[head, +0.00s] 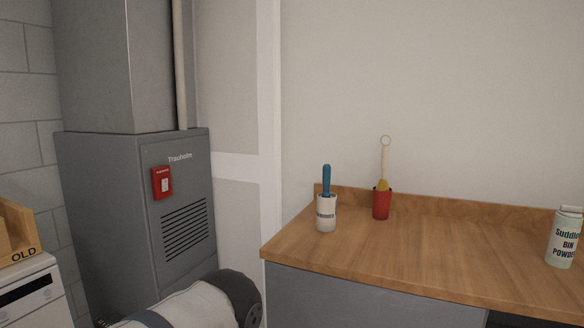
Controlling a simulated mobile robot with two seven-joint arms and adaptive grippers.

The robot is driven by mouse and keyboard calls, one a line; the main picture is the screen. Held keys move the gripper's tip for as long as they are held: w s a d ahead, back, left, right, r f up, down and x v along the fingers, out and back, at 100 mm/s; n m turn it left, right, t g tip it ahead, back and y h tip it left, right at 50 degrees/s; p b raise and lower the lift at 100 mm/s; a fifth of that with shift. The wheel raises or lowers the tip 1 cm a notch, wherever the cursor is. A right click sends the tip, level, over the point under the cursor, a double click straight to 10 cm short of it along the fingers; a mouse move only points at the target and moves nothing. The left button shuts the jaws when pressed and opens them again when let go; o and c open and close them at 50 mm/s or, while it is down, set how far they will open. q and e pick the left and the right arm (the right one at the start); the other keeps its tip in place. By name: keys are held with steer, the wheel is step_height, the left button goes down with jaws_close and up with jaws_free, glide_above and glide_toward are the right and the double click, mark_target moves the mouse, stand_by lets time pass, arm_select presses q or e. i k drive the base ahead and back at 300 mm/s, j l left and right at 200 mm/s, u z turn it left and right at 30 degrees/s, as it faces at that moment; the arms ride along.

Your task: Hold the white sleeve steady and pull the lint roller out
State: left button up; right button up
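The white sleeve (326,217) stands upright near the left end of the wooden counter, with dark lettering on its side. The lint roller (326,181) stands in it. Only its blue handle shows above the sleeve's rim; the rest is hidden inside. A part of my arm, white and dark grey, shows at the bottom left, below and in front of the counter. Neither gripper is in view, and nothing touches the sleeve or the handle.
On the wooden counter (420,250), a red cup (382,205) holding a pale-handled brush (385,165) stands right of the sleeve. A bin powder can (564,240) stands at far right. The counter between is clear. A grey furnace cabinet (130,200) and a wooden box (14,232) are left.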

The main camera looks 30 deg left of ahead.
mark_target(327, 168)
steer(key=i+j+z, duration=0.1)
steer(key=j, duration=0.4)
steer(key=i+j, duration=0.15)
steer(key=j, duration=0.35)
steer(key=i+j+z, duration=0.15)
steer(key=j, duration=0.35)
